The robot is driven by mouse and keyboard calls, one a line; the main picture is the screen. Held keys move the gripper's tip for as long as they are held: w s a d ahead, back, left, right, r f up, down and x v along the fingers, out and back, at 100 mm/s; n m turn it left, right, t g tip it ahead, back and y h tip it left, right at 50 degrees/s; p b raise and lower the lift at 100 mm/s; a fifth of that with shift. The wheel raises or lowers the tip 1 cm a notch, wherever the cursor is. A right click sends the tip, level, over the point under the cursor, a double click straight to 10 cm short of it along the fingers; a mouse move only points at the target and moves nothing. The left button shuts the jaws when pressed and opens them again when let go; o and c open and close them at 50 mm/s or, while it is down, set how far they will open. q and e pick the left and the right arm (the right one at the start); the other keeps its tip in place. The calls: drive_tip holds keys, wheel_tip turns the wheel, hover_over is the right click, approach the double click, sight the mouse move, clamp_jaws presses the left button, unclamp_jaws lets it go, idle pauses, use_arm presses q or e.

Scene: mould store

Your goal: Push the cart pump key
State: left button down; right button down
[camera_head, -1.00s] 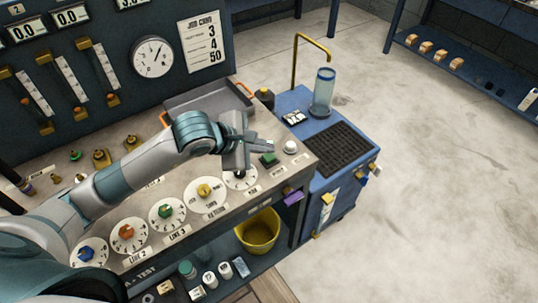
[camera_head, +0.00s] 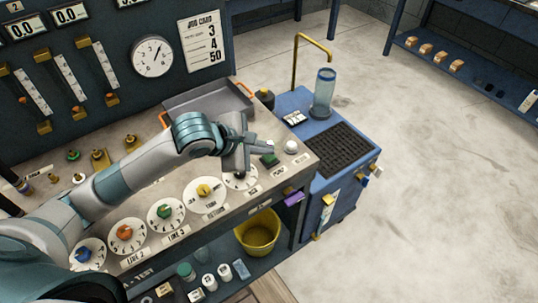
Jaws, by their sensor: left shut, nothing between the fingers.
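The blue cart (camera_head: 358,187) stands against the right end of the bench. On its top is a small white panel with dark marks (camera_head: 294,118), too small to read; I cannot tell whether it holds the pump key. A green key (camera_head: 269,160) and a round white button (camera_head: 291,147) sit at the bench's right end, with small labels below them. My left gripper (camera_head: 268,147) is shut and empty, its fingertips pointing right, just above and beside the green key in the picture. I cannot tell whether they touch it. My right gripper is not in view.
On the cart are a clear cylinder (camera_head: 323,93), a brass pipe (camera_head: 296,62) and a black grate (camera_head: 340,149). A dark bottle (camera_head: 265,98) stands by the grey tray (camera_head: 207,99). Dials line the bench front. A yellow bucket (camera_head: 258,233) sits below. The right floor is clear.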

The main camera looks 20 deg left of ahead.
sight(270, 156)
use_arm(q)
drive_tip(key=shift+s+a+f+b, duration=0.15)
drive_tip(key=shift+f+b, duration=0.2)
drive_tip(key=shift+b, duration=0.05)
drive_tip(key=shift+s+a+f+b, duration=0.3)
drive_tip(key=shift+f+b, duration=0.1)
drive_tip(key=shift+b, duration=0.3)
idle(1.2)
drive_tip(key=shift+d+r, duration=0.1)
drive_tip(key=shift+w+d+r, duration=0.3)
drive_tip(key=shift+w+d, duration=0.1)
drive_tip(key=shift+w, duration=0.1)
idle(0.4)
drive_tip(key=shift+w+d+r+p, duration=0.2)
drive_tip(key=shift+r+p, duration=0.25)
drive_tip(key=shift+r, duration=0.3)
drive_tip(key=shift+w+d+r+p, duration=0.15)
drive_tip(key=shift+r+p, duration=0.3)
drive_tip(key=shift+r, duration=0.3)
drive_tip(key=shift+w+d+r+p, duration=0.2)
drive_tip(key=shift+r+p, duration=0.25)
drive_tip(key=shift+r, duration=0.4)
drive_tip(key=shift+r, duration=0.2)
idle(0.4)
